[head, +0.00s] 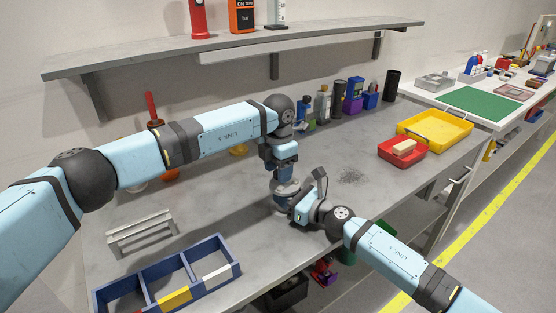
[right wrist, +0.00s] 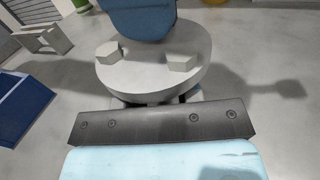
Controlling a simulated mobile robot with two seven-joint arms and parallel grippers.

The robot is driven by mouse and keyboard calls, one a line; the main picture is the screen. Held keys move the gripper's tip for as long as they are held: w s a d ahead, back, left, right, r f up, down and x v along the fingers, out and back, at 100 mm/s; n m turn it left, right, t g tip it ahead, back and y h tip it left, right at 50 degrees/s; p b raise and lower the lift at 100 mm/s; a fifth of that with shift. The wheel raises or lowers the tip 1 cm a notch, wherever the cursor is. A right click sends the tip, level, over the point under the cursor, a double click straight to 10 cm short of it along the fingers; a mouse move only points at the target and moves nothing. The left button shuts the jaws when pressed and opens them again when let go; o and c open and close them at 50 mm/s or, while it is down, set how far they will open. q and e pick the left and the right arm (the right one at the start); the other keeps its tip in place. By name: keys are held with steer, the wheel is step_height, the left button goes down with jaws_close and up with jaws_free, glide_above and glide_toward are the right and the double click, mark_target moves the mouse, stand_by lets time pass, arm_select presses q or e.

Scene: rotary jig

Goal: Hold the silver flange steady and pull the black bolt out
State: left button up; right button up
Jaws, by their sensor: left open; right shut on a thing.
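The silver flange (head: 283,188) stands on the grey bench, mostly covered by my two grippers in the head view. In the right wrist view it is a round grey disc (right wrist: 150,75) with two hex heads on top. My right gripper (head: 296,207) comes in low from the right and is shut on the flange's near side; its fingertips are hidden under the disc. My left gripper (head: 283,178) points down over the flange and is open; its blue body (right wrist: 138,18) hangs over the disc's far part. I cannot make out the black bolt, which the left gripper may hide.
A blue divided bin (head: 190,257) and a grey metal bracket (head: 140,234) are at the left front. A red tray (head: 383,152) and yellow tray (head: 467,128) stand at the right. Bottles line the back. Bench room is clear between flange and red tray.

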arm_select(q)
jaws_close()
steer(key=c, duration=0.8)
jaws_free()
jaws_close()
steer(key=shift+r, duration=3.7)
arm_select(e)
steer(key=o, duration=1.1)
